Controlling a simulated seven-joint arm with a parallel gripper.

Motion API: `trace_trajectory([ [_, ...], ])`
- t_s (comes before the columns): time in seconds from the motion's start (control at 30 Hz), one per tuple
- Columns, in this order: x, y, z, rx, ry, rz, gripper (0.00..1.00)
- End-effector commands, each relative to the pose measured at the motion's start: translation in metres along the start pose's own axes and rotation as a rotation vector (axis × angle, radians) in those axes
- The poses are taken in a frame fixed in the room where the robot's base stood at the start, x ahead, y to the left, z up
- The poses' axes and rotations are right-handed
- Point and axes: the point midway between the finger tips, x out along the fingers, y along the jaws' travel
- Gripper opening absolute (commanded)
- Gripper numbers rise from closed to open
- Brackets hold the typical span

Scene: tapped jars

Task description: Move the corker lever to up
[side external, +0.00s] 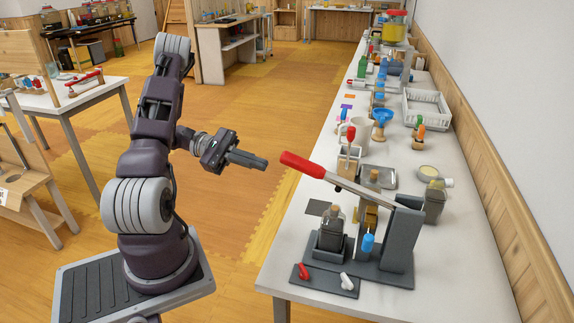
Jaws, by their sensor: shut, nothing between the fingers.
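The corker (401,240) stands at the near end of the white table, on a dark grey base. Its lever (343,181) slopes from the grey upright at the right up to a red handle (302,164) at the left, which reaches out near the table's left edge. A glass bottle (331,232) with a stopper stands in a dark holder under the lever. My gripper (264,164) is shut and empty. It points right, just left of the red handle's tip, with a small gap showing between them; their depth relation is hard to judge.
A dark tray (318,283) with red and white pieces lies in front of the corker. A blue-capped item (367,245) stands by the bottle. The floor between my base and the table is clear.

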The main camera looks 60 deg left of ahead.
Motion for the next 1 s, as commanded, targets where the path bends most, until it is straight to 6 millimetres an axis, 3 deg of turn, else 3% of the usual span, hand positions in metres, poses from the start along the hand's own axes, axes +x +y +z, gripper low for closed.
trace_trajectory([
  [0.37,0.081,-0.001,0.004,0.000,0.000,-0.006,0.00],
  [0.6,0.086,-0.001,0.035,0.002,0.002,-0.006,0.00],
  [1.0,0.087,-0.001,0.040,0.002,0.001,-0.006,0.00],
])
